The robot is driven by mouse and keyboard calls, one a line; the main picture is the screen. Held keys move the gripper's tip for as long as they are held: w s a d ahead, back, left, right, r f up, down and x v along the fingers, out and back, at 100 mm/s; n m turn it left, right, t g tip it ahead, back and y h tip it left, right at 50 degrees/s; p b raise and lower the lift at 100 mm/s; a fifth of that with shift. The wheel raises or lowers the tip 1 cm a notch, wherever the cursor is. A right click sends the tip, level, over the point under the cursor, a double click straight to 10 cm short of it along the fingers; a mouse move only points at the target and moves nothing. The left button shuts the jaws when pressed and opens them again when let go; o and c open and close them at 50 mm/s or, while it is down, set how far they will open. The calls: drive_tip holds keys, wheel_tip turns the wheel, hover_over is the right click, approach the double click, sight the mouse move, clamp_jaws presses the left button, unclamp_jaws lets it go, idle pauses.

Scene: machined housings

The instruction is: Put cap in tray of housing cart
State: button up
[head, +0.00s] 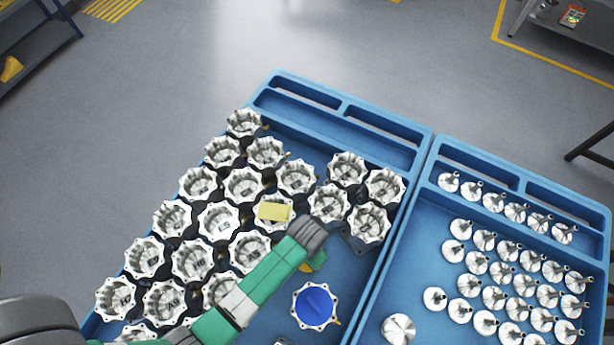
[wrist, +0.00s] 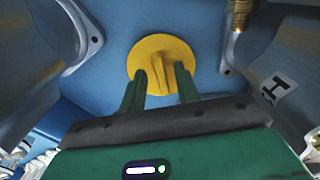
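A round yellow cap (wrist: 180,50) with a raised grip ridge lies on the blue floor of the housing cart, in a gap between housings. In the head view only a sliver of the yellow cap (head: 305,268) shows beside my gripper (head: 318,260). In the wrist view my gripper (wrist: 158,76) is open, with one green finger on each side of the ridge and a gap to it. The housing cart (head: 345,285) is blue, with shallow tray compartments (head: 375,124) along its far edge that look empty.
Several silver housings (head: 243,185) fill the cart's left and middle, close around my gripper. One housing carries a yellow card (head: 274,210), another a blue cap (head: 315,306). A second blue cart (head: 405,275) with metal parts stands at right.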

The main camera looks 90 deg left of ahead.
wheel_tip(320, 180, up, 12)
drive_tip(key=p, duration=0.2)
drive_tip(key=shift+f, duration=0.15)
drive_tip(key=w+a+r+m+t+y, duration=0.25)
drive_tip(key=w+r+t, duration=0.25)
drive_tip(key=w+r, duration=1.05)
drive_tip(key=w+d+r+m+t+y, duration=0.1)
drive_tip(key=w+d+r+t, duration=0.2)
drive_tip(key=w+r, duration=0.4)
drive_tip(key=w+d+r+t+y, duration=0.1)
drive_tip(key=w+d+r+t, duration=0.15)
drive_tip(key=w+r, duration=0.5)
drive_tip(key=w+d+r+m+t, duration=0.1)
drive_tip(key=d+r+t, duration=0.25)
drive_tip(key=r, duration=0.55)
drive_tip(key=w+d+r+m+t, duration=0.1)
drive_tip(key=d+r+t, duration=0.3)
drive_tip(key=r, duration=0.5)
drive_tip(key=s+d+r+m+t+h, duration=0.1)
drive_tip(key=s+d+r+t+h, duration=0.1)
drive_tip(key=d+r, duration=0.5)
drive_tip(key=s+d+r+m+t+h, duration=0.1)
drive_tip(key=s+d+r+t, duration=0.4)
drive_tip(key=r, duration=0.9)
drive_tip(key=shift+s+d+r+h, duration=0.4)
drive_tip(key=shift+s+d+h, duration=0.35)
drive_tip(key=shift+s+d, duration=0.1)
